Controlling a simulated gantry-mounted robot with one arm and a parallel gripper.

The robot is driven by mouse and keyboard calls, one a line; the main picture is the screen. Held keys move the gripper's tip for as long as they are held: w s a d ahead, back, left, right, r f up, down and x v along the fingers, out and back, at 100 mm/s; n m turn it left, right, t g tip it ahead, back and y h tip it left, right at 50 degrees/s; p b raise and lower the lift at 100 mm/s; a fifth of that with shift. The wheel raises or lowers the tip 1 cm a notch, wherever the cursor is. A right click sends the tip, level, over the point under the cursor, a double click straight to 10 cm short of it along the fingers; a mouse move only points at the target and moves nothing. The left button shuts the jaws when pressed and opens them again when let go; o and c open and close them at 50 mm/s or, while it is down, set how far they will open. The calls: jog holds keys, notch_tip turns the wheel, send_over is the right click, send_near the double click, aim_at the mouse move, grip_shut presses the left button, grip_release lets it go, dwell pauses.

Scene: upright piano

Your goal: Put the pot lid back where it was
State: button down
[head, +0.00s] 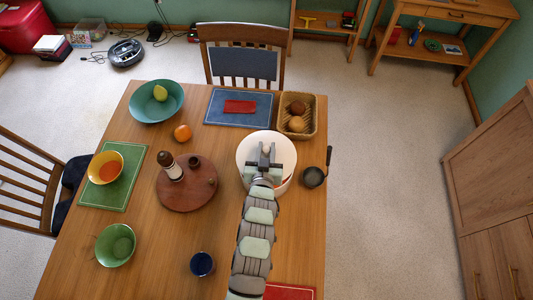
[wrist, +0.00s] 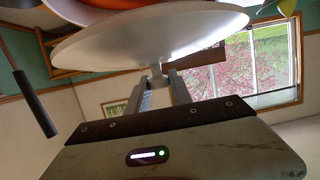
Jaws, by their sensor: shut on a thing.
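My gripper (head: 266,158) is shut on the knob of the white pot lid (head: 255,143). In the wrist view the lid (wrist: 150,35) is a wide pale disc, with its knob between my fingertips (wrist: 160,82). In the head view the lid hides most of what is under it; a bit of white rim and reddish colour shows at its lower right. In the wrist view an orange-red surface (wrist: 90,6) shows beyond the lid. I cannot tell whether the lid touches anything below.
A small dark pan (head: 312,178) stands close on the right. A wicker basket (head: 284,128) with round items is behind. Bare table lies between the board and lid.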

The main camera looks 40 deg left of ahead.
aim_at(266, 155)
jog(key=shift+f+p, duration=0.4)
jog(key=shift+f, duration=1.7)
jog(key=shift+f+b, duration=0.65)
jog(key=shift+b, duration=0.05)
jog(key=c, duration=1.1)
grip_release()
jog(key=shift+c, duration=0.2)
jog(key=shift+r, duration=0.15)
